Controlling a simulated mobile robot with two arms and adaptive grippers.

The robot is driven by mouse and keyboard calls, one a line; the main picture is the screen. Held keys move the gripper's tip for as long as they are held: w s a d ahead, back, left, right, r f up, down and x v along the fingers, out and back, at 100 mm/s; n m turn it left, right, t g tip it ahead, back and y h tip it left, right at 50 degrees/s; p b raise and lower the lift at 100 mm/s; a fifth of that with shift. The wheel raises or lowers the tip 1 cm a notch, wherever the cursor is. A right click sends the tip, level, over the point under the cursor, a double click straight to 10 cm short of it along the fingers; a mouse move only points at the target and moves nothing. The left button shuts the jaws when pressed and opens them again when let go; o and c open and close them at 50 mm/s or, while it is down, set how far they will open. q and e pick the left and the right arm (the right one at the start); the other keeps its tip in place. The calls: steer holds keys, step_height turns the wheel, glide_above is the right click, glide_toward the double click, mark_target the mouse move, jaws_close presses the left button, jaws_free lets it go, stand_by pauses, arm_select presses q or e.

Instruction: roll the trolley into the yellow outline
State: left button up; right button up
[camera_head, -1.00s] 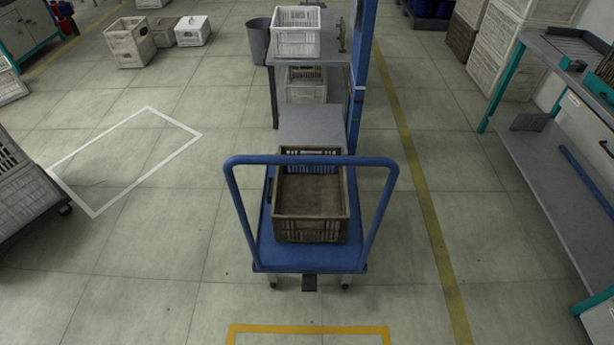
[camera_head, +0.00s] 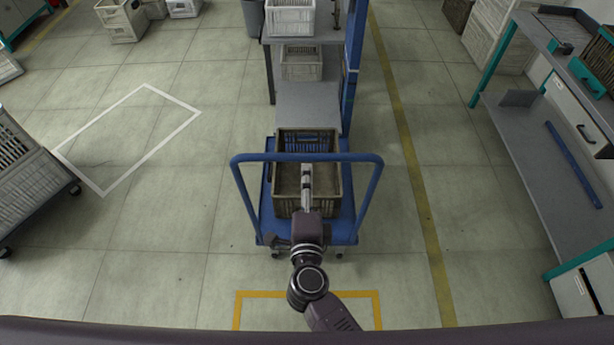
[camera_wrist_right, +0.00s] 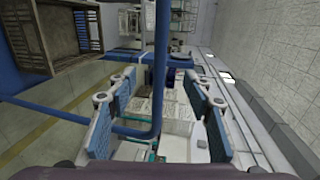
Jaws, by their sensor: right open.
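The blue trolley (camera_head: 262,222) stands on the floor beyond the yellow outline (camera_head: 258,294), with its upright handle (camera_head: 262,157) facing me. A brown crate (camera_head: 331,190) rides on its deck. My right gripper (camera_head: 307,170) reaches up to the middle of the handle bar. In the right wrist view, the right gripper (camera_wrist_right: 158,95) is open, and the blue handle bar (camera_wrist_right: 160,60) runs between its two padded fingers, with gaps on both sides. My right arm hides part of the yellow outline. My left gripper is not in view.
A grey workbench (camera_head: 308,98) with white crates and a blue post (camera_head: 352,75) stand just behind the trolley. A loaded cart (camera_head: 45,190) is at left beside a white outline (camera_head: 185,125). A shelf unit (camera_head: 530,150) lines the right. Floor around the yellow outline looks clear.

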mark_target(307, 160)
steer(key=shift+w+f+b, duration=0.25)
steer(key=shift+w+b, duration=0.25)
steer(key=shift+w, duration=0.75)
steer(key=shift+w+f+b, duration=0.25)
steer(key=shift+w+b, duration=0.25)
steer(key=shift+w, duration=1.1)
steer(key=shift+w+f, duration=0.15)
steer(key=shift+w, duration=0.6)
steer(key=shift+w+f, duration=0.1)
steer(key=shift+w, duration=0.65)
jaws_close()
